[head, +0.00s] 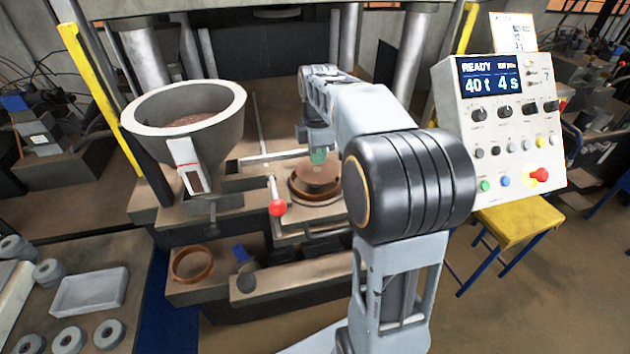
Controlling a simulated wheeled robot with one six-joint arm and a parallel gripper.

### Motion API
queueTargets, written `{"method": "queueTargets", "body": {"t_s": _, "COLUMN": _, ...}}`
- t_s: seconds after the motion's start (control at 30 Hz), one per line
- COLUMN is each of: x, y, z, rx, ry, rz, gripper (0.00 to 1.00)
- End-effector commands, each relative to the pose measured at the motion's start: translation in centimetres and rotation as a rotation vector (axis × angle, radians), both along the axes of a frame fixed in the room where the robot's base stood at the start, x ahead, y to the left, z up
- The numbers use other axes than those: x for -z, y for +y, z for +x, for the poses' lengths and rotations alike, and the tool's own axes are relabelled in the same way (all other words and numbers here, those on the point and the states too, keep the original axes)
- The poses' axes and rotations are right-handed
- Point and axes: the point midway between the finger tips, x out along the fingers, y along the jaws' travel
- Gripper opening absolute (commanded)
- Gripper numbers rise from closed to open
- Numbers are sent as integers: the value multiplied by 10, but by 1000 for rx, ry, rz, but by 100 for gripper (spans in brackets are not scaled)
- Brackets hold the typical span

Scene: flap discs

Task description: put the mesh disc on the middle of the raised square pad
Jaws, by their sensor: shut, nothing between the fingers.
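My gripper (318,157) points down over a round copper-coloured mould (300,193) on the press bed, near the middle of the head view. Its small greenish tip is close above the brown round surface (318,174) inside the mould; I cannot tell whether it touches. The fingers look shut and hold nothing that I can see. I cannot make out the mesh disc for certain; the brown round surface shows no clear weave at this size. I cannot clearly pick out the raised square pad either. My arm hides the area right of the mould.
A grey hopper (150,125) stands left of the mould. A red-knobbed lever (277,207) rises in front of it. A loose copper ring (176,266) lies on the lower ledge. Left table: pale tray (88,291), several grey discs (109,335). The control panel (500,140) stands right.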

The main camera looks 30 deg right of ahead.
Motion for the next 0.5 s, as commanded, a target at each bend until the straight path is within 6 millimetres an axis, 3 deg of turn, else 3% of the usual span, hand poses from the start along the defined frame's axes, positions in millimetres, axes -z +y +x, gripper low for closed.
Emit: {"method": "queueTargets", "body": {"t_s": 0.5, "x": 6, "y": 0, "z": 0, "rx": 0, "ry": 0, "rz": 0, "gripper": 0}}
